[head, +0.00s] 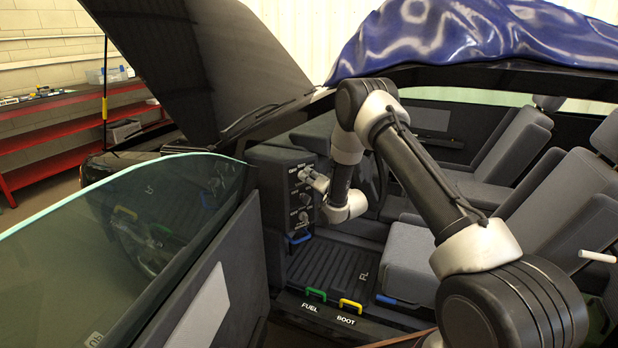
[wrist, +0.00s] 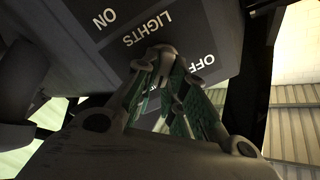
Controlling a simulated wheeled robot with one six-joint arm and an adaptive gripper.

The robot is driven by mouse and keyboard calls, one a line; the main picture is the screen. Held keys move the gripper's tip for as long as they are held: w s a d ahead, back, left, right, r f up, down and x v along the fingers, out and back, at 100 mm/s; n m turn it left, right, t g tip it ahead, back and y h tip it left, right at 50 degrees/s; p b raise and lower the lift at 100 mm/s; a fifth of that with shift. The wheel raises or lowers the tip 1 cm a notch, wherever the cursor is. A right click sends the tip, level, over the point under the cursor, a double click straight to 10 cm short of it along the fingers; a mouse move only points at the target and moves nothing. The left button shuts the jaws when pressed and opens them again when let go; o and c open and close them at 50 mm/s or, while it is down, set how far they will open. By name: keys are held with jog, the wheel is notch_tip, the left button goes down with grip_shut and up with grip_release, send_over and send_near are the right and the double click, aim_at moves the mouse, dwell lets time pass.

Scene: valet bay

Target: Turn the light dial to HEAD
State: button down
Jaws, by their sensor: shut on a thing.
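The dark control panel (head: 282,190) stands inside the open car door, with several grey knobs and small white labels on its face. My gripper (head: 319,183) reaches in from the right and is at the upper knob. In the wrist view the panel face (wrist: 205,22) shows the words ON, LIGHTS and OFF. My gripper (wrist: 178,62) is shut there just below the word LIGHTS, on the light dial. The fingers hide most of the dial, so its pointer cannot be read. No HEAD mark is legible in either view.
Below the panel are a blue handle (head: 300,239), a green FUEL lever (head: 316,294) and a yellow BOOT lever (head: 350,304). The open door (head: 215,290) with its glass stands at left. The front seat (head: 400,235) is to the right. A ribbed floor mat (head: 325,268) lies below.

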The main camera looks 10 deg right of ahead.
jog(key=c, duration=1.5)
grip_release()
jog(key=v, duration=1.2)
jog(key=shift+f, duration=0.1)
